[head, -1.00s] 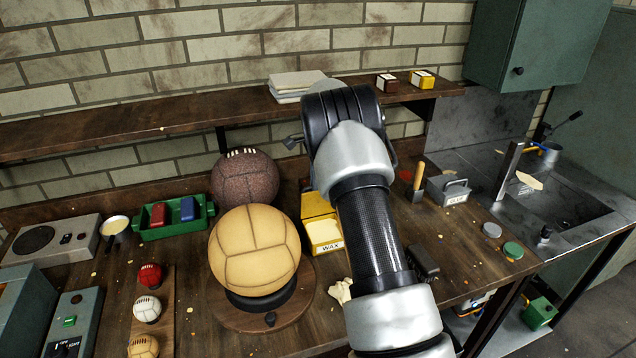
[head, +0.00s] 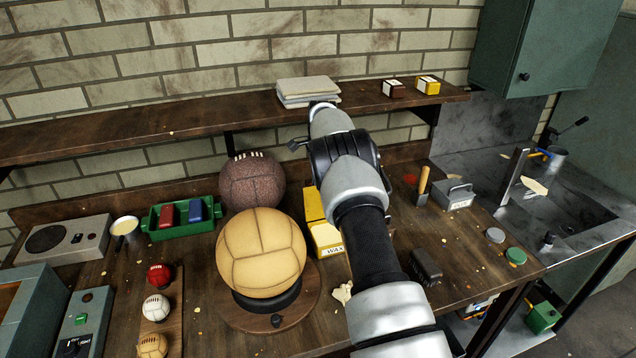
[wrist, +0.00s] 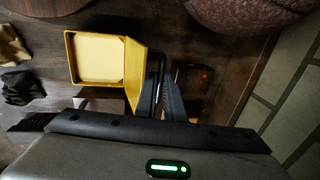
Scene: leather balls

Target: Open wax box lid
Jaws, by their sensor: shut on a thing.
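The yellow wax box (head: 328,238), labelled WAX, stands on the workbench just right of the large tan ball. Its lid (head: 313,205) is swung up and open at the back. In the wrist view the open box (wrist: 71,62) shows a pale, flat wax filling, and the lid (wrist: 134,72) stands up along its right side. My gripper (wrist: 162,97) is at the lid's outer edge, its dark fingers closed on the lid; the exact contact is partly hidden. In the head view my arm hides the gripper.
The tan ball (head: 262,248) on its round stand and a brown ball (head: 252,182) are close on the left. A shelf (head: 200,116) runs behind. A dark brush (head: 426,267) lies right of my arm. A metal box (head: 456,196) stands farther right.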

